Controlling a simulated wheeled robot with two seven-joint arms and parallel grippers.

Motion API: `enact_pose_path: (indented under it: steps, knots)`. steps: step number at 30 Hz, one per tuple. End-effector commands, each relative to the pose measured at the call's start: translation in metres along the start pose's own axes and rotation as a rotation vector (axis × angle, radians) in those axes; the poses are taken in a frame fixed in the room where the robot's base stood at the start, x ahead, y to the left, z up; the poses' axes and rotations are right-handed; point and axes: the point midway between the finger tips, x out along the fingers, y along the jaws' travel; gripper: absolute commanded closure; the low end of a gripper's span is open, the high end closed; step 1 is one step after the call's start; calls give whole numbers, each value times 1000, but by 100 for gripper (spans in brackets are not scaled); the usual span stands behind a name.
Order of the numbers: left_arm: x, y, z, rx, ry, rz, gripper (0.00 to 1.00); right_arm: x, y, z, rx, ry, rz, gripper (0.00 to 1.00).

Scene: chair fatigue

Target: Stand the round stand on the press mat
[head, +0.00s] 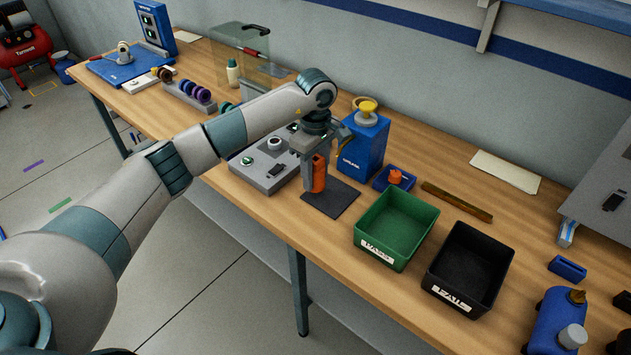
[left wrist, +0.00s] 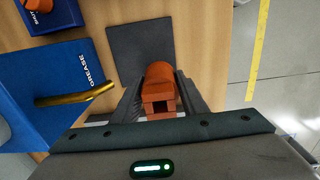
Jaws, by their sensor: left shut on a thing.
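The orange round stand (head: 319,174) is held between the fingers of my left gripper (head: 315,165), which is shut on it. In the left wrist view the stand (left wrist: 160,74) shows a rounded body and a square notch between the fingers (left wrist: 159,100). The dark square press mat (head: 338,203) lies flat on the bench below the gripper. In the left wrist view the mat (left wrist: 137,45) lies just beyond the stand, which overlaps its near edge. I cannot tell whether the stand touches the mat. My right gripper is not in view.
A grey control box (head: 265,163) stands left of the mat and a blue grease dispenser (head: 362,150) behind it. A blue tray with an orange part (head: 396,177), a green bin (head: 397,222) and a black bin (head: 470,265) stand to the right.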

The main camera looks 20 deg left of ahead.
Motion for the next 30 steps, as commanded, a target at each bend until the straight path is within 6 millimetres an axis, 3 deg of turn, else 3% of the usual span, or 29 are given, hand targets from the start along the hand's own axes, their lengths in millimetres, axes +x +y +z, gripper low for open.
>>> enact_pose_path:
  steps: [8, 23, 24, 26, 30]
  knots:
    - [27, 0, 1, 0, -2, -2, 99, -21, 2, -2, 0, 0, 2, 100]
    - [36, 0, 0, 0, 0, 0, 99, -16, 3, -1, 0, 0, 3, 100]
    - [36, -1, 0, 0, 0, -2, 51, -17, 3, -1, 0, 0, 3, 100]
    - [36, -1, 0, 0, -1, -2, 42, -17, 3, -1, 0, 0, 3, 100]
    - [36, -1, 0, 0, -1, -2, 42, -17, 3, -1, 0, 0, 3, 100]
